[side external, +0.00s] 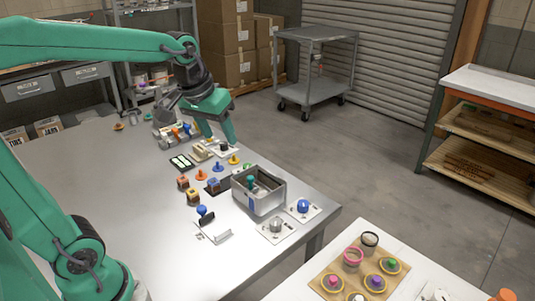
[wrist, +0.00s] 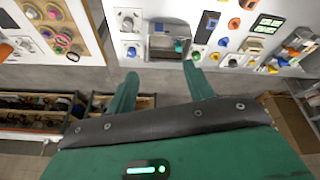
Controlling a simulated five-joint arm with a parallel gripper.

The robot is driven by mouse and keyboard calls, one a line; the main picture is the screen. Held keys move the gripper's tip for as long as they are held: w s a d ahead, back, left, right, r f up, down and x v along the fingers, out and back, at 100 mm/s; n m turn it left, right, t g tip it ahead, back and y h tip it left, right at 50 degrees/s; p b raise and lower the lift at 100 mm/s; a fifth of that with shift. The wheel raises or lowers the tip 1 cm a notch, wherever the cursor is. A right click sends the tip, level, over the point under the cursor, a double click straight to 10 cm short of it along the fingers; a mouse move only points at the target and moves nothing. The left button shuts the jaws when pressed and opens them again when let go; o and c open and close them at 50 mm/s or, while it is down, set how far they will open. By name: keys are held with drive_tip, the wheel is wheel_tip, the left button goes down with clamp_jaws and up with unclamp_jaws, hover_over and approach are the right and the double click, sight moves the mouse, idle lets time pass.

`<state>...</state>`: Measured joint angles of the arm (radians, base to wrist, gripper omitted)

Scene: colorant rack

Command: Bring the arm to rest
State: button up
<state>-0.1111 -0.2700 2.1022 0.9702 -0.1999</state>
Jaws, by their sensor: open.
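My gripper (side external: 219,136) hangs over the far right edge of the metal table (side external: 150,225) in the side external view, fingers pointing down. In the wrist view its two green fingers (wrist: 161,71) are spread apart with nothing between them. Beyond the fingertips there, a grey metal bin (wrist: 160,53) with a teal-topped item inside sits on the table. The same bin (side external: 268,204) stands near the table's front right corner in the side external view. Whether the fingers clear the items below cannot be told from the side.
Orange, yellow and blue knobbed pieces, small wooden blocks and a blue knob (side external: 303,206) on a plate crowd the table's right side. The left of the tabletop is clear. A second white table (side external: 300,288) holds a tan board (side external: 322,280) with coloured rings. A grey cart (side external: 316,90) stands behind.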

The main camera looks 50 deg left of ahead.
drive_tip(key=s+d+f+m+t, duration=0.1)
drive_tip(key=s+d, duration=0.1)
drive_tip(key=s, duration=0.3)
drive_tip(key=s+d+f+m, duration=0.1)
drive_tip(key=s+m, duration=0.1)
drive_tip(key=s, duration=0.4)
drive_tip(key=shift+s+d+f+m+t, duration=0.2)
drive_tip(key=shift+d+f+m+t, duration=0.1)
drive_tip(key=shift+d+f+t, duration=0.1)
